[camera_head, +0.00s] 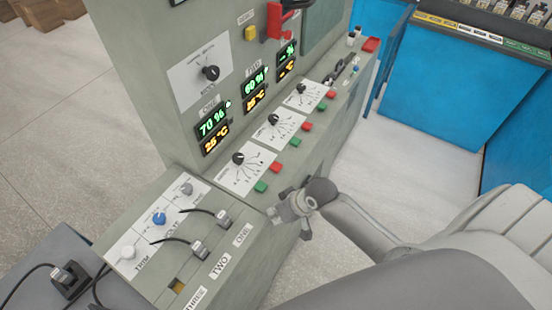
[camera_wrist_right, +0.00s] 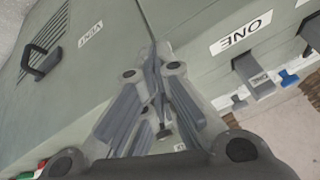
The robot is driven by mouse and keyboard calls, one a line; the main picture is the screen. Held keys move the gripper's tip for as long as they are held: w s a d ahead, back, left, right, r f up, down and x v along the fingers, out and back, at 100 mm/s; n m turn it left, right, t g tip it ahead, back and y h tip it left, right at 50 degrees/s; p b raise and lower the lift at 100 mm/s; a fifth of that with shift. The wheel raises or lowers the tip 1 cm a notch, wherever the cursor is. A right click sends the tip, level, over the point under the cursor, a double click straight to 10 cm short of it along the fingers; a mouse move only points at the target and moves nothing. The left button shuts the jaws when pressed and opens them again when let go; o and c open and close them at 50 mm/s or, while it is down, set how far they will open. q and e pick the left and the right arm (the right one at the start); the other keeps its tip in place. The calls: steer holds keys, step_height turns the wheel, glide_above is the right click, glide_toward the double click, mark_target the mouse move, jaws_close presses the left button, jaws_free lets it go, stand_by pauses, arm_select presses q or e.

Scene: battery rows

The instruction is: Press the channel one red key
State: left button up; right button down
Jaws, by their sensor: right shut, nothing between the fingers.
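The channel one red key (camera_head: 275,168) is a small red block on the console's sloping desk, right of the nearest dial panel (camera_head: 245,168). The channel one green key (camera_head: 261,187) sits just in front of it. My right gripper (camera_head: 273,213) is shut and empty, at the desk's front edge, nearer the camera than these keys and apart from them. In the right wrist view the fingers (camera_wrist_right: 157,62) point toward the grey console face. Bits of red and green show at that view's lower left; which keys they are I cannot tell. My left gripper is not in view.
Two more channel panels with red (camera_head: 307,126) and green keys lie farther along the desk. A lower box with knobs and cable plugs (camera_head: 198,249) stands at left, labelled ONE and TWO. A red lever handle (camera_head: 277,20) juts above. A blue cabinet (camera_head: 435,85) is at right.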

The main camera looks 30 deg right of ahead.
steer(key=w+d+r+m+t+y, duration=0.1)
steer(key=w+d+r, duration=0.3)
steer(key=w+r, duration=0.2)
steer(key=w+d+r+m+t+y+p, duration=0.1)
steer(key=w+d+r, duration=0.4)
steer(key=w, duration=0.6)
steer(key=shift+d+r+m+t, duration=0.15)
steer(key=shift+r+m+t, duration=0.3)
steer(key=shift+m, duration=0.35)
steer(key=shift+f, duration=0.1)
steer(key=b, duration=0.7)
glide_above(278, 164)
step_height(278, 164, down, 8)
steer(key=shift+w+r, duration=0.1)
steer(key=shift+r, duration=0.05)
steer(key=shift+f+b, duration=0.35)
steer(key=shift+f, duration=0.15)
steer(key=shift+f, duration=0.15)
steer(key=shift+f, duration=0.3)
